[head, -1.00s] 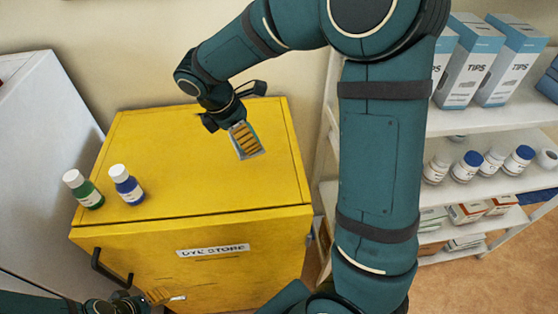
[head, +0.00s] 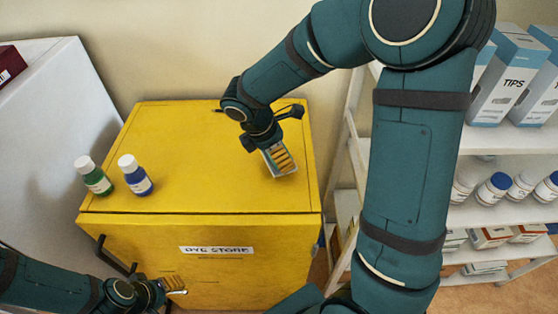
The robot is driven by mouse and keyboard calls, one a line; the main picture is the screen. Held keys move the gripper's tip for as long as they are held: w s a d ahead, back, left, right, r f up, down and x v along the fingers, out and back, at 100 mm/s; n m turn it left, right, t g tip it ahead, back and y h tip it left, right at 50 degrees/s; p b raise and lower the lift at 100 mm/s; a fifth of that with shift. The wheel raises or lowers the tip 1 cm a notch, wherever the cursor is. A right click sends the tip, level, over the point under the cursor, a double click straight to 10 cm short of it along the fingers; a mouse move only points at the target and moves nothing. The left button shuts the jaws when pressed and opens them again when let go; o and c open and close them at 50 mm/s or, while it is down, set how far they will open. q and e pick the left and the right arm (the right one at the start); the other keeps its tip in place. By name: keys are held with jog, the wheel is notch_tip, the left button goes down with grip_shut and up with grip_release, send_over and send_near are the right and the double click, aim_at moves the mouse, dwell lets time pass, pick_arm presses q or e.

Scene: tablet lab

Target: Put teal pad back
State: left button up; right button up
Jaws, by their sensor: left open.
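I see no teal pad in the head view; the large teal shapes are my own arms. My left gripper (head: 176,285) is open at the lower left, in front of the yellow cabinet's front and close to its dark handle (head: 115,255). I see nothing held in it. My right gripper (head: 280,160) is over the right part of the yellow cabinet's top (head: 200,185), pointing down.
A green bottle (head: 97,181) and a blue bottle (head: 140,181) stand on the cabinet's left side. The label (head: 217,250) reads "DYE STORE". A white shelf (head: 490,140) at right holds boxes and bottles. A dark red box (head: 10,65) lies on the white unit at left.

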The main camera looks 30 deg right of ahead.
notch_tip(320, 180, down, 3)
jog(key=shift+f, duration=0.2)
jog(key=o, duration=1)
jog(key=shift+f, duration=0.1)
